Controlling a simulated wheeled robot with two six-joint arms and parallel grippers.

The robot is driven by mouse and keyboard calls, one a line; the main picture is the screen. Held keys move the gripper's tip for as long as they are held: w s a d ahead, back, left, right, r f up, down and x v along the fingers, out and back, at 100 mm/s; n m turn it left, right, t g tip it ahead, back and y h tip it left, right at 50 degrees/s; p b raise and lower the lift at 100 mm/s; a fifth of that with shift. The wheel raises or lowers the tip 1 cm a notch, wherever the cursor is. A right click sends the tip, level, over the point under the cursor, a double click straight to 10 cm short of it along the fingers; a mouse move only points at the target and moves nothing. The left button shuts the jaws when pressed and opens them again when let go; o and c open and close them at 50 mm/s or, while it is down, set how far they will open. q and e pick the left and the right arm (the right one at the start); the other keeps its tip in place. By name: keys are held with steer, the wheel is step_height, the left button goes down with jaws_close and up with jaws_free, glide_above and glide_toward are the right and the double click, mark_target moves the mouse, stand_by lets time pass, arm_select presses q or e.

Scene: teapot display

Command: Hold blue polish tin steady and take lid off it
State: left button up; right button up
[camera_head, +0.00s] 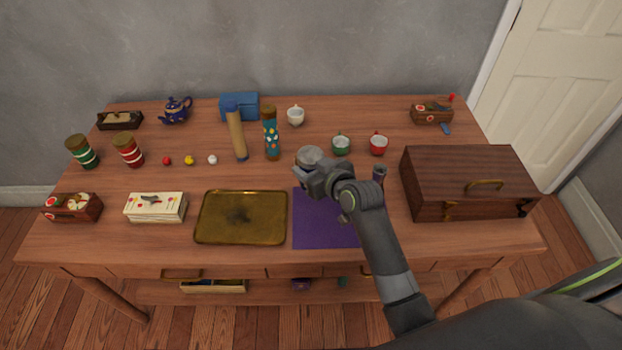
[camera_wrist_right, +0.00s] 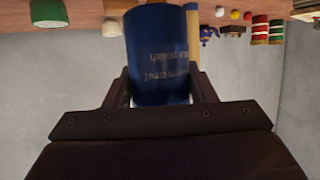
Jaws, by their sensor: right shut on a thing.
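The blue polish tin (camera_wrist_right: 157,50) shows upside down in the right wrist view, with pale lettering on its side. My right gripper (camera_wrist_right: 161,88) has a finger on each side of the tin and is shut on it. In the head view the tin's round grey lid (camera_head: 309,155) shows just beyond my right gripper (camera_head: 316,176). The lid appears to be on the tin; my gripper hides most of the tin's body. I cannot tell whether the tin touches the table. My left gripper is in neither view.
A purple mat (camera_head: 318,232) lies under my right arm, beside a brass tray (camera_head: 242,217). A wooden chest (camera_head: 468,182) stands at the right. Green (camera_head: 341,145), red (camera_head: 378,144) and white cups (camera_head: 295,116) stand behind. A patterned tube (camera_head: 271,132) stands left of the tin.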

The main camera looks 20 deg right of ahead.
steer(key=shift+r, duration=1)
